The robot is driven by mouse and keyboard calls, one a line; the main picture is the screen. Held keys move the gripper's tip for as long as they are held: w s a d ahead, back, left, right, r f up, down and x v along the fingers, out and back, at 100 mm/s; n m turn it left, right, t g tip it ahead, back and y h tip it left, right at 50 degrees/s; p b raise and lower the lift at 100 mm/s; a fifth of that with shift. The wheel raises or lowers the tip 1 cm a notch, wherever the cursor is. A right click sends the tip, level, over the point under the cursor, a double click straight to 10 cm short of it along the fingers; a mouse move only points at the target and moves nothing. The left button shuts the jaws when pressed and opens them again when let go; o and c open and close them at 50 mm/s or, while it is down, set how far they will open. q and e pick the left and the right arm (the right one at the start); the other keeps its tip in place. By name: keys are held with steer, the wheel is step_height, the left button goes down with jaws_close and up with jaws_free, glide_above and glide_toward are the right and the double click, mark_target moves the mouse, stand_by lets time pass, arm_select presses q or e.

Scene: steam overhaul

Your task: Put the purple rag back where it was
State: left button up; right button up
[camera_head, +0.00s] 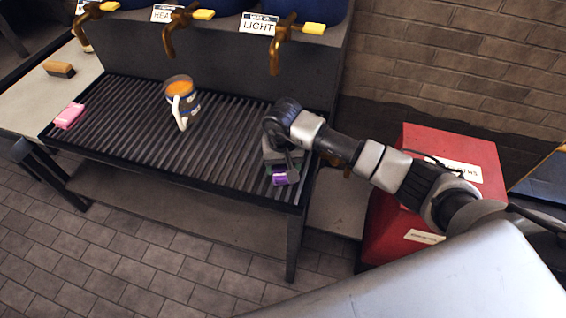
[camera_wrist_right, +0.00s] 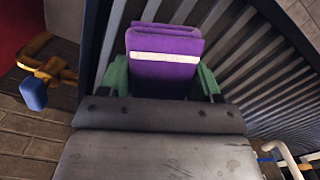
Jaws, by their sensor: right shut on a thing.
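The purple rag (camera_head: 285,176) is a folded block with a pale stripe, at the right end of the ribbed drip tray (camera_head: 120,123). It also shows in the right wrist view (camera_wrist_right: 165,75), between the green fingers of my right gripper (camera_wrist_right: 163,82). My right gripper is shut on the rag, over the slats near the tray's right edge. I cannot tell whether the rag touches the slats. My left gripper is in neither view.
A mug of orange drink (camera_head: 181,100) stands mid-tray. A pink rag (camera_head: 70,116) lies at the tray's left end. A brush (camera_head: 59,69) lies on the side counter. Brass taps (camera_head: 275,50) overhang the back. A red box (camera_head: 455,150) stands right of the tray.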

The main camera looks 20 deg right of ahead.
steer(key=shift+f, duration=0.2)
steer(key=o, duration=0.9)
steer(key=shift+r, duration=0.1)
steer(key=shift+r, duration=0.3)
step_height(320, 180, up, 12)
steer(key=b, duration=0.1)
steer(key=shift+f, duration=0.15)
